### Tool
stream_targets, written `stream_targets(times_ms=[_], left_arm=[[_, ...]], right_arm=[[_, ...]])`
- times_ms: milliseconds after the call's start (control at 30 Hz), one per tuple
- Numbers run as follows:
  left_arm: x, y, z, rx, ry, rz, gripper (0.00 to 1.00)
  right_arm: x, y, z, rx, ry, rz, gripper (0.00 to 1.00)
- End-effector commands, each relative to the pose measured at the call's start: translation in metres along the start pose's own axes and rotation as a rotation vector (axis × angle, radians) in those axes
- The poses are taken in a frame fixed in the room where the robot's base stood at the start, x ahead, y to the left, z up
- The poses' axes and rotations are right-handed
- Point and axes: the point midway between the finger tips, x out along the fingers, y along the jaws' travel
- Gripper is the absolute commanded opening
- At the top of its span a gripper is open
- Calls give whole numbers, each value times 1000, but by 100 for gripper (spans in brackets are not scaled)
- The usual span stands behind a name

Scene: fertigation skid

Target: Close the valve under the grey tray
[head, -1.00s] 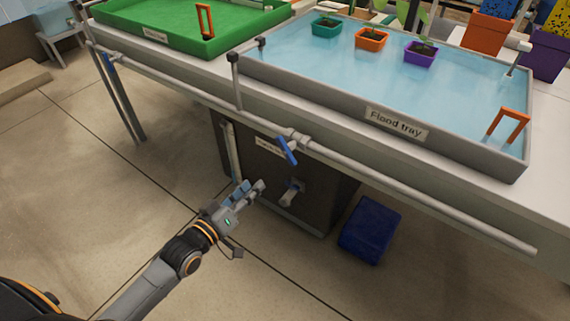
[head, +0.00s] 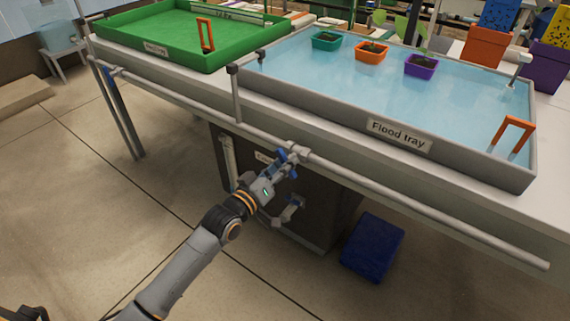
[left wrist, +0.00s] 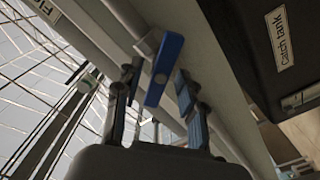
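The grey flood tray (head: 398,138) holds water and stands on the bench. On the pipe below its front edge is a valve (head: 300,153) with a blue lever handle. My left gripper (head: 286,164) is at this valve and partly hides the handle in the head view. In the left wrist view the blue handle (left wrist: 164,70) lies between the two spread fingers of my left gripper (left wrist: 158,84). Gaps show on both sides of the handle, and the fingers are not closed on it. My right gripper is not in view.
A long grey pipe (head: 430,216) runs along the bench front. A dark catch tank (head: 330,215) stands below, with another valve fitting on its front. A blue crate (head: 372,247) is on the floor beside it. A green tray (head: 150,38) is at left.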

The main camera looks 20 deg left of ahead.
Motion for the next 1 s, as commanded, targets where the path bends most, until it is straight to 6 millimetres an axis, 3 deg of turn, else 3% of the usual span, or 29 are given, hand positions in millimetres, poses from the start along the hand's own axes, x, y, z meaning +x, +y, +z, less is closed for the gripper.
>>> stream_targets(times_ms=[133, 433, 633, 933, 1000], left_arm=[[10, 0, 0, 0, 0, 0, 40], [11, 0, 0, 0, 0, 0, 40], [11, 0, 0, 0, 0, 0, 0], [11, 1, -1, 20, -1, 0, 0], [11, 1, -1, 43, -1, 0, 0]], right_arm=[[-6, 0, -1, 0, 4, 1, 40], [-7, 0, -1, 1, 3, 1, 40], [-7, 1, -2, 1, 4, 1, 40], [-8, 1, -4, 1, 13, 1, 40], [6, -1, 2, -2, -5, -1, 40]])
